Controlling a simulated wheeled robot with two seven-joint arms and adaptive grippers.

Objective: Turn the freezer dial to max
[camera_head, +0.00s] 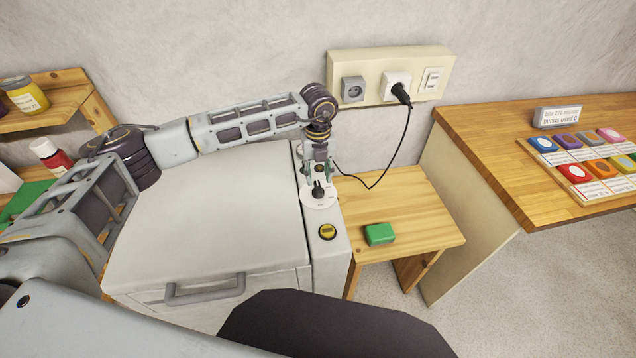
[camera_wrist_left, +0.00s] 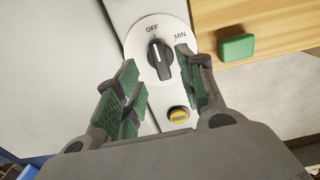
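The freezer (camera_head: 205,215) is a white chest with a grey front handle. Its dial (camera_head: 319,190) is a black knob on a white round plate on the right-hand strip of the top. In the left wrist view the dial (camera_wrist_left: 159,60) shows the words OFF and MIN; its white mark points near OFF. The max mark is not visible. My left gripper (camera_head: 319,175) is over the dial, pointing down. In the left wrist view its green-padded fingers (camera_wrist_left: 160,80) are apart, with the knob seen in the gap between them and nothing held. My right gripper is not in view.
A yellow button (camera_head: 327,232) sits in front of the dial. A green block (camera_head: 379,234) lies on a low wooden table (camera_head: 430,215) to the right. A black plug (camera_head: 401,93) with a hanging cord is in the wall socket. A wooden desk (camera_head: 480,130) holds coloured pieces.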

